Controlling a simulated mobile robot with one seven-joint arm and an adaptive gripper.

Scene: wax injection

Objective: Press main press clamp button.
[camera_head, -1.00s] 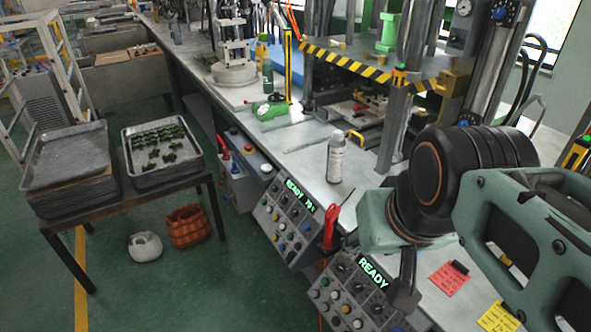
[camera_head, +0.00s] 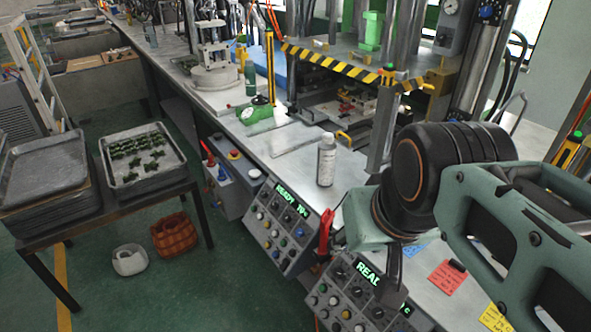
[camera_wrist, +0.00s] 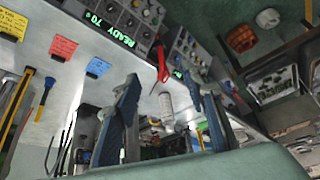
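Two control panels with rows of coloured buttons and knobs hang on the bench front. The farther panel (camera_head: 283,229) has a lit green READY display, and the nearer panel (camera_head: 352,298) has a partly covered one. The button labels are too small to read, so I cannot tell which button is the main press clamp button. The press (camera_head: 345,70) with a black-yellow striped beam stands behind them. My gripper (camera_wrist: 160,80) is open and empty in the wrist view, with its two dark fingers apart. In the head view, a dark end part of my arm overlaps the nearer panel.
Coloured notes (camera_head: 447,277) lie on the near bench.

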